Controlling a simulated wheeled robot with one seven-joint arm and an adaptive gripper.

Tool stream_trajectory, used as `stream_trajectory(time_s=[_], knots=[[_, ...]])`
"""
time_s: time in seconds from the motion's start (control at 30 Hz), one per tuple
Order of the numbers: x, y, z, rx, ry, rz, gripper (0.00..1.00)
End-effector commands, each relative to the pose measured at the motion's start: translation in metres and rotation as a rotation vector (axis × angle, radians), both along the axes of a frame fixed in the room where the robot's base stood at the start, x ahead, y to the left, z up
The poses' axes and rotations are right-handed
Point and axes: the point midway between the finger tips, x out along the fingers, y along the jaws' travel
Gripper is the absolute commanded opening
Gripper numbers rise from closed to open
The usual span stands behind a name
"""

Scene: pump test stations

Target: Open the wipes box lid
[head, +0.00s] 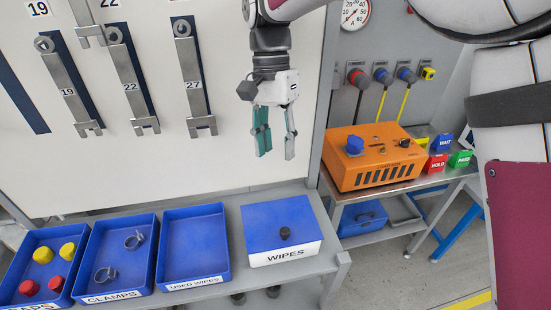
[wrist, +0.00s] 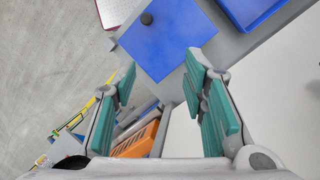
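The wipes box (head: 285,255) is white with a blue lid (head: 279,222) and stands at the right end of the grey bench. The lid lies closed on the box, with a dark round knob (head: 285,233) near its front edge. The lid (wrist: 165,35) and the knob (wrist: 146,18) also show in the wrist view, beyond the fingertips. My gripper (head: 275,141) hangs above and behind the box, clear of it. Its teal-padded fingers (wrist: 160,78) are spread apart with nothing between them.
Left of the box are blue trays: used wipes (head: 193,240), clamps (head: 113,262) and one with red and yellow caps (head: 45,240). Wrenches (head: 195,85) hang on the panel behind. An orange pump tester (head: 375,160) stands on a side table at right. Space above the box is clear.

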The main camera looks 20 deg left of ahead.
Motion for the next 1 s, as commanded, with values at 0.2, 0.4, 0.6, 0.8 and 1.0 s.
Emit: stream_trajectory(time_s=[0.2, 0.4, 0.6, 0.8, 1.0], knots=[[0.0, 0.0, 0.013, 0.0, 0.0, 0.0, 0.39], [0.0, 0.0, 0.013, -0.001, 0.0, 0.0, 0.39], [0.0, -0.001, 0.013, 0.0, -0.001, 0.0, 0.39], [0.005, -0.026, 0.031, 0.035, -0.03, 0.005, 0.39], [0.002, -0.101, 0.073, 0.126, -0.13, 0.037, 0.39]])
